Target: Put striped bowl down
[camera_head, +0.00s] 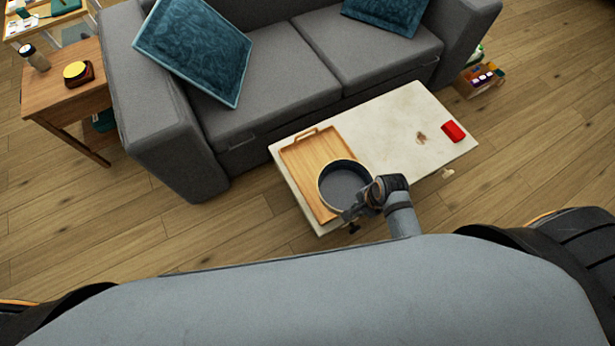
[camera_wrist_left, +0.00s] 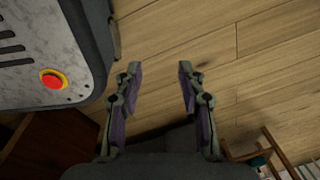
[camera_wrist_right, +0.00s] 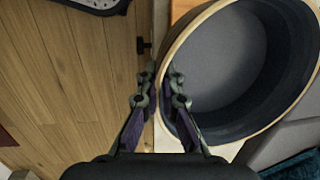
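The bowl (camera_head: 338,180) has a dark grey inside and a thin tan rim; I cannot make out stripes. It is over the front right part of a wooden tray (camera_head: 307,165) on the pale table (camera_head: 390,125). I cannot tell whether its base touches the tray. My right gripper (camera_head: 350,212) is at the bowl's near rim. In the right wrist view, the bowl (camera_wrist_right: 235,60) fills the upper right, and my right gripper (camera_wrist_right: 159,78) is shut on its wall, one finger inside and one outside. My left gripper (camera_wrist_left: 157,70) is open and empty above the wooden floor.
A red object (camera_head: 453,131) lies at the table's right end, and the table's middle is largely bare. A grey sofa (camera_head: 265,75) stands behind the table. A wooden side table (camera_head: 60,95) with small items stands at the left.

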